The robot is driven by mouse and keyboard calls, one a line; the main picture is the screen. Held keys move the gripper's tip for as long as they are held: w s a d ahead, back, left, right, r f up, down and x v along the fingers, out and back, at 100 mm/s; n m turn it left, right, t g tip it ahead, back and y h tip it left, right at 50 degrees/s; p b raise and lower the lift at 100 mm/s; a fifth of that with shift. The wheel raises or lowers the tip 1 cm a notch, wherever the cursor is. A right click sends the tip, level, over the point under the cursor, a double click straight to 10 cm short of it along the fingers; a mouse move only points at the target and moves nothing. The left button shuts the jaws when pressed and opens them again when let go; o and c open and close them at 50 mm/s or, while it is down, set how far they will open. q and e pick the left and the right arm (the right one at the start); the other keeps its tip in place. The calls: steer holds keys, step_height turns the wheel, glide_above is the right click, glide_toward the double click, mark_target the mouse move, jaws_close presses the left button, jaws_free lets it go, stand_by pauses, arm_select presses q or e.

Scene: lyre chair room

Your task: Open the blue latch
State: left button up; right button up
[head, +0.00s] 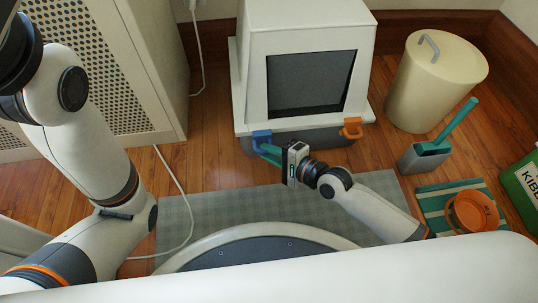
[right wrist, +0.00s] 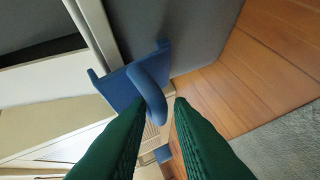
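The blue latch (head: 261,137) is on the front left of the white hooded box (head: 307,28), over its grey base (head: 312,139). In the right wrist view the blue latch (right wrist: 133,84) shows a flat plate and a curved tab. My right gripper (head: 268,154) is just in front of the latch. In its wrist view its two green fingers (right wrist: 162,106) are spread, with the tab's lower end close before and between the tips. I cannot tell whether they touch it. An orange latch (head: 351,127) is at the box's front right. My left gripper is out of view.
A cream bin (head: 434,85), a grey holder (head: 424,157) with a teal handle, and an orange bowl (head: 472,212) on a striped mat stand right. A perforated white cabinet (head: 110,60) is left. A grey mat (head: 215,208) and white cable (head: 178,185) lie in front.

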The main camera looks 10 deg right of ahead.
steer(key=shift+w+a, duration=0.2)
jaws_close()
